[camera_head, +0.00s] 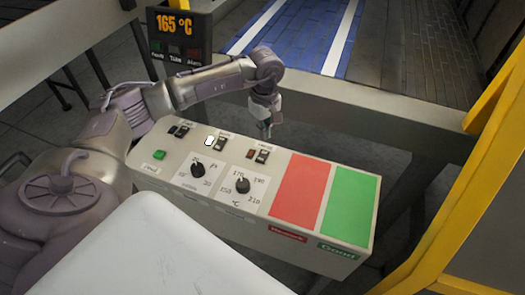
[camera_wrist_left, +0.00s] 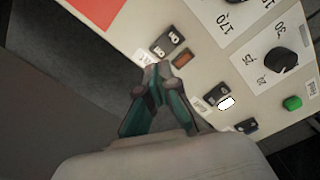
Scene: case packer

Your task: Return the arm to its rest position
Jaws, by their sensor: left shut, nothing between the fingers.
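My left arm comes in from the left in the head view and reaches over the far edge of a pale control panel. My left gripper (camera_head: 266,130) points down near the panel's back edge, close to a dark rocker switch (camera_head: 262,156). In the left wrist view the gripper (camera_wrist_left: 158,72) has its fingertips together with nothing between them. The tips are near the same switch (camera_wrist_left: 168,42) and a small orange-brown light (camera_wrist_left: 183,59). I cannot tell whether they touch the panel. My right gripper is in neither view.
The control panel (camera_head: 225,205) has two black knobs, a green button (camera_head: 158,155), a lit white switch (camera_head: 209,141), and red (camera_head: 300,185) and green (camera_head: 350,203) fields. A display (camera_head: 178,30) reads 165 °C. A yellow frame (camera_head: 460,165) stands at right; a blue conveyor (camera_head: 295,35) lies behind.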

